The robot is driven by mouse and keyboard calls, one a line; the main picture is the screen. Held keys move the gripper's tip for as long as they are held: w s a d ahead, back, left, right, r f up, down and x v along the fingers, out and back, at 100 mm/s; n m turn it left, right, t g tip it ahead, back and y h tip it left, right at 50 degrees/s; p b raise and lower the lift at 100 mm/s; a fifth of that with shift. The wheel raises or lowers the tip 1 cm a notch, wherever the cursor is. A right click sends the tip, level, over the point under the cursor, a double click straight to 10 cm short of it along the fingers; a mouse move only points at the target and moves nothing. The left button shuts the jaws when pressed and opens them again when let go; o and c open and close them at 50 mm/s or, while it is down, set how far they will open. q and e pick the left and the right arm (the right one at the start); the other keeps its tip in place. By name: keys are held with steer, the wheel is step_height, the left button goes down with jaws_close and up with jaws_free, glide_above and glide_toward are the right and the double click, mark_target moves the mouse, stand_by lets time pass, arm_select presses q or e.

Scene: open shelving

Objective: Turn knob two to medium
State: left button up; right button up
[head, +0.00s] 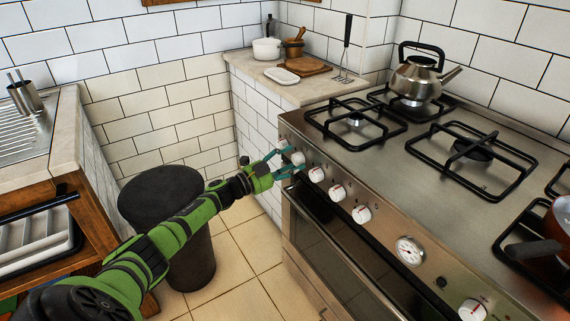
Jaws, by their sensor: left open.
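The stove's front panel (385,228) carries a row of white knobs running from the far left end toward the lower right. The second knob from the far end (298,158) is between or just beyond the fingers of my left gripper (284,163). That gripper is open, with teal fingertips close to the panel; I cannot tell whether they touch the knob. The first knob (284,145) is partly hidden by the gripper. A third knob (316,174), a fourth (337,193) and another (361,214) follow. My right gripper is not in view.
A round gauge (410,250) and a further knob (472,309) are at the lower right. A kettle (416,78) stands on a back burner, and a pot (560,225) at the right edge. A dark round bin (160,195) stands on the floor beneath my left arm.

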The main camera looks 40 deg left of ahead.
arm_select(q)
steer(key=r+v, duration=0.1)
steer(key=v, duration=1.1)
steer(key=shift+f, duration=0.35)
